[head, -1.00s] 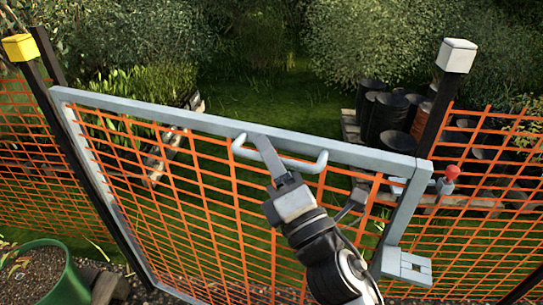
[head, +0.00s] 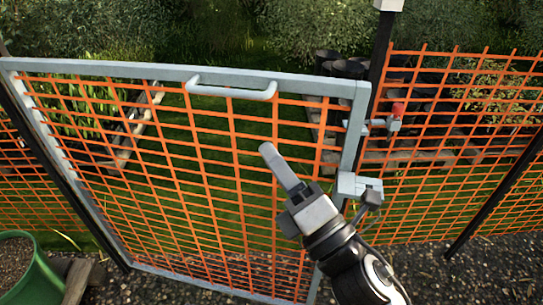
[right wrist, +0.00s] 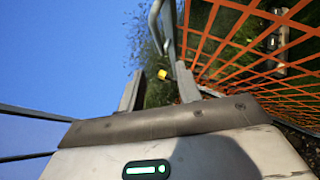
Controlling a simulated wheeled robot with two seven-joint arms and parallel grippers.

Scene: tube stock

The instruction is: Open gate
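The gate is a pale grey metal frame (head: 130,70) filled with orange mesh, standing upright across the head view. A U-shaped grey handle (head: 232,93) is fixed at its top rail; it also seems to show beyond my fingers in the right wrist view (right wrist: 154,18). A latch with a red knob (head: 397,109) sits by the right post, and a grey block (head: 360,186) is on the gate's right side. My right gripper (head: 269,151) is in front of the mesh, below the handle and apart from it. Its fingers stand apart and empty in the right wrist view (right wrist: 158,75). My left gripper is not seen.
Orange mesh fence (head: 460,110) continues right of the dark post (head: 380,50). A green pot (head: 42,280) stands at the lower left. Black pots (head: 345,68) and plants are behind the gate. Gravel (head: 450,285) lies in front on the right.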

